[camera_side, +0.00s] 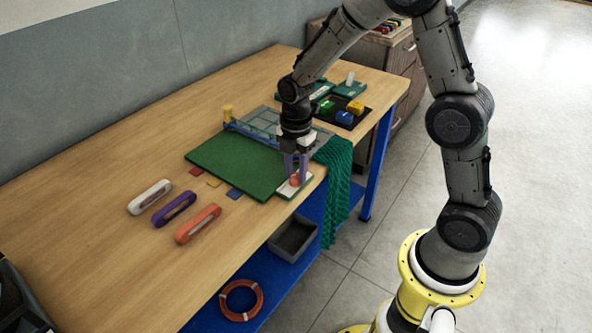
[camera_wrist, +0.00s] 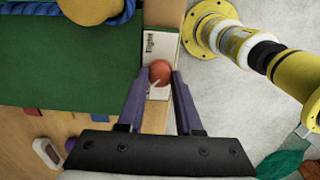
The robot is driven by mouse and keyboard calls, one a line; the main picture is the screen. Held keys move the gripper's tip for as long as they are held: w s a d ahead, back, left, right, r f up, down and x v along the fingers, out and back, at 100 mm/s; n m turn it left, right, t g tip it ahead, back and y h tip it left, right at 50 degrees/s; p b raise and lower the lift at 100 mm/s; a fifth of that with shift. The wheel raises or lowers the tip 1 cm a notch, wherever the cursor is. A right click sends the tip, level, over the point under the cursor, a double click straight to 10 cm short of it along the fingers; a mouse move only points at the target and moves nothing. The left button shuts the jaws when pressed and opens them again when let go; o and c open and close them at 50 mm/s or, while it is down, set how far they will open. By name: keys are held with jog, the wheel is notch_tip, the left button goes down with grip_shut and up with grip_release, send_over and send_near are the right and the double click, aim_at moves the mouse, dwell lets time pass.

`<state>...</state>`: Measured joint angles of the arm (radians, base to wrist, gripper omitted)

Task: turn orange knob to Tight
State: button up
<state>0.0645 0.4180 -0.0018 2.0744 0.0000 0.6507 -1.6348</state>
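The orange knob (camera_wrist: 160,72) stands on a white label plate (camera_wrist: 161,47) that bears the word "Tight" at its upper part in the wrist view. In the side view the knob (camera_side: 295,180) sits on the plate at the front right corner of the green mat (camera_side: 232,165). My gripper (camera_wrist: 160,74) points down at the knob with its two purple fingers on either side of it. In the side view the gripper (camera_side: 296,170) is low over the plate. A pale pointer mark shows on the knob's lower left. Whether the fingertips touch the knob I cannot tell.
White, purple and orange shuttles (camera_side: 197,223) lie on the table at left. A green net (camera_side: 337,175) hangs over the front edge. A black tray (camera_side: 342,112) with coloured pieces stands behind. The table's left part is clear.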

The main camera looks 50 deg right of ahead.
grip_shut()
jog(key=shift+m, duration=0.3)
jog(key=m, duration=0.2)
jog(key=shift+m, duration=0.3)
jog(key=m, duration=0.4)
jog(key=shift+m, duration=0.3)
jog(key=m, duration=1)
jog(key=shift+r, duration=0.1)
